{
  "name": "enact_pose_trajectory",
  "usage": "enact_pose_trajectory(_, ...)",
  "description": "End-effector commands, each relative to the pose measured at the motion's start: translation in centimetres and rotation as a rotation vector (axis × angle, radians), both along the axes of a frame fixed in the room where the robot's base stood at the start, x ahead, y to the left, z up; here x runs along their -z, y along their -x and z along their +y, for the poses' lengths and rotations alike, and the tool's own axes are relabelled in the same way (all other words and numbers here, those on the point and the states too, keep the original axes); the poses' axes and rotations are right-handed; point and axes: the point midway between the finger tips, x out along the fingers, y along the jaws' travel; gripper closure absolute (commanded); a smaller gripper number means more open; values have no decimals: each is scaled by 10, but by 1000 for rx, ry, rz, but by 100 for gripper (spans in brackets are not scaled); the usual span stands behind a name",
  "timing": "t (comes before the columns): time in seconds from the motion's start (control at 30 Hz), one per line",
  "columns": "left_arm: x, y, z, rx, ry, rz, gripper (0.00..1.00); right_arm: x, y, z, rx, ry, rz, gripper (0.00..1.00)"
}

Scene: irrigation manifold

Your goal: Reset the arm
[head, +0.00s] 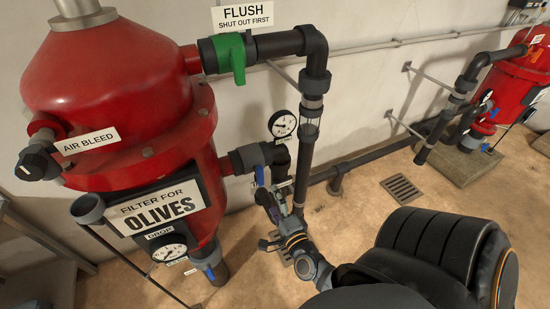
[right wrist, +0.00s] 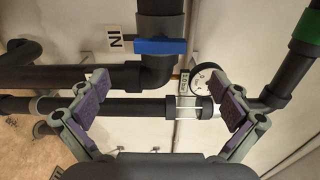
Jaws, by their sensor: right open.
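My right gripper (head: 272,207) is in front of the pipework to the right of the red filter tank (head: 112,85), below the pressure gauge (head: 283,124). In the right wrist view, its two purple-padded fingers (right wrist: 165,100) are spread wide with nothing held between them. Beyond the fingers is a dark pipe with a blue-handled valve (right wrist: 160,46) marked IN. The pressure gauge also shows behind the right finger (right wrist: 208,80). I cannot tell from these views whether a finger touches the pipes. My left gripper is out of view.
A green flush handle (head: 236,58) is on the upper pipe. A blue handle (head: 260,175) is on the lower pipe. A second red tank (head: 507,90) stands at the far right. Bare floor with a drain grate (head: 401,188) lies between them.

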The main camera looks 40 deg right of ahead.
Motion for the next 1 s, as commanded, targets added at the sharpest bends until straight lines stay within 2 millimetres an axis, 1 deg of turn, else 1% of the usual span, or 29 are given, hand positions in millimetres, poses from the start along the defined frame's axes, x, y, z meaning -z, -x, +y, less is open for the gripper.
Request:
enact_pose_trajectory(0.03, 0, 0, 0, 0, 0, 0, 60, 0, 6, 1, 0, 0, 1, 0)
enact_pose_trajectory(0.1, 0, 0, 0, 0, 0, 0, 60, 0, 12, 3, 0, 0, 0, 0)
enact_pose_trajectory(0.2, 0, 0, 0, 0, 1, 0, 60, -1, 15, 4, 0, -1, -1, 0)
enact_pose_trajectory(0.67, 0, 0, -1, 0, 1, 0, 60, 0, 15, 4, 0, -1, -1, 0)
enact_pose_trajectory(0.73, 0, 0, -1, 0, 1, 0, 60, 4, 15, 4, -3, 9, 9, 0)
enact_pose_trajectory(0.77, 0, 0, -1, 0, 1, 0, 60, 9, 15, 5, -8, 23, 23, 0)
enact_pose_trajectory(0.83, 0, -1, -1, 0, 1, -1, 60, 37, 16, 7, -32, 91, 92, 0)
enact_pose_trajectory(0.87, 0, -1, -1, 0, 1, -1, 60, 55, 16, 9, -50, 136, 138, 0)
enact_pose_trajectory(0.9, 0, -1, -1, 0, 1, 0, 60, 83, 19, 11, -80, 206, 211, 0)
enact_pose_trajectory(0.97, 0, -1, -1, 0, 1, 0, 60, 133, 28, 15, -144, 332, 340, 0)
enact_pose_trajectory(1.0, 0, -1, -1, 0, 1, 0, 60, 168, 37, 18, -196, 421, 432, 0)
